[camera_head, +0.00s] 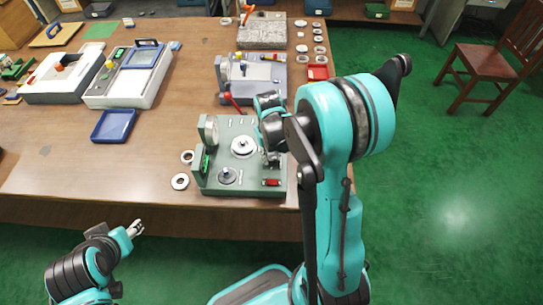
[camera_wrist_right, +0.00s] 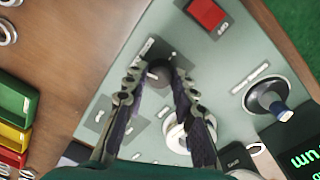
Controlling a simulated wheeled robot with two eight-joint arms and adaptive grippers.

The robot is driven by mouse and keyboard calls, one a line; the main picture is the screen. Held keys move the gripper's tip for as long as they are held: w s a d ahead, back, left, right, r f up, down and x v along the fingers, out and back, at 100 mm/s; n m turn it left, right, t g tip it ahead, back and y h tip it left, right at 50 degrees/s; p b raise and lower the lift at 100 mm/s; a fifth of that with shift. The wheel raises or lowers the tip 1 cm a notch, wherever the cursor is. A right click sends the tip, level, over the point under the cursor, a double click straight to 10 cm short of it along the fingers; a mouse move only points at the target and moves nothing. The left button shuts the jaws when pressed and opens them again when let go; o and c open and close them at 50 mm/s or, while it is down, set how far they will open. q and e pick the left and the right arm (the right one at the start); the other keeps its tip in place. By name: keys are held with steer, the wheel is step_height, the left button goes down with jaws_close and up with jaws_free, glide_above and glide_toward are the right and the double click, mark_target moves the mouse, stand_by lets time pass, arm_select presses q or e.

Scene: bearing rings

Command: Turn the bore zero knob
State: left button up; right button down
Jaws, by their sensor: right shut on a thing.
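The green-grey bearing gauge (camera_head: 218,132) stands near the table's front edge, with a red switch (camera_head: 271,182) at its front right corner. My right gripper (camera_head: 272,157) is over the gauge's right side. In the right wrist view its two fingers (camera_wrist_right: 160,76) point down at the panel and are shut on a small knob (camera_wrist_right: 158,73) beside a label strip. The fingers partly hide the knob, and I cannot read its label. My left gripper (camera_head: 137,229) hangs below the table's front edge, empty, its small fingers apart.
A white ring (camera_head: 243,145) sits on the gauge's middle post, with a dark round post (camera_head: 227,176) in front. Two loose rings (camera_head: 180,181) lie to the left. A blue tray (camera_head: 113,126) and more instruments stand farther back. A chair (camera_head: 487,65) stands right of the table.

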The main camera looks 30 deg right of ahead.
mark_target(270, 159)
steer(key=shift+m, duration=0.6)
steer(key=c, duration=1.2)
jaws_free()
steer(key=r, duration=1.2)
steer(key=shift+a, duration=0.25)
